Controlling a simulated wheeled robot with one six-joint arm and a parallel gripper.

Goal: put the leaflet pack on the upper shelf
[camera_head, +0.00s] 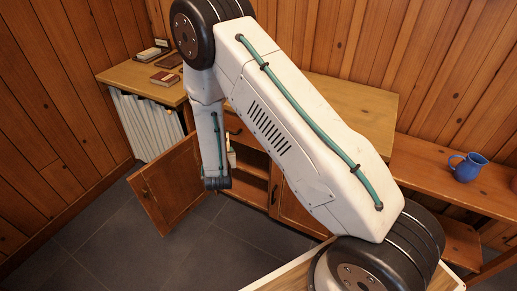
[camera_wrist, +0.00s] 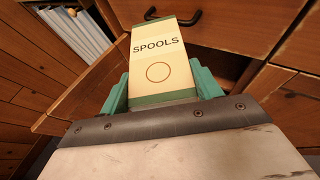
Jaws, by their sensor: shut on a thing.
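The leaflet pack (camera_wrist: 158,52) is a cream box with green bands, marked "SPOOLS" with a ring. In the wrist view it stands between the teal fingers of my gripper (camera_wrist: 163,92), which is shut on it. In the head view my wrist hangs before the open wooden cabinet (camera_head: 233,124); a small pale piece (camera_head: 231,157) beside it may be the pack, mostly hidden. Inside the cabinet a shelf board (camera_head: 257,186) shows between an upper and a lower space. In the wrist view the pack's far end overlaps a drawer front with a dark handle (camera_wrist: 182,20).
The cabinet door (camera_head: 168,185) stands open to the left. A blue mug (camera_head: 467,167) stands on a bench at right. The dark tiled floor in front is clear.

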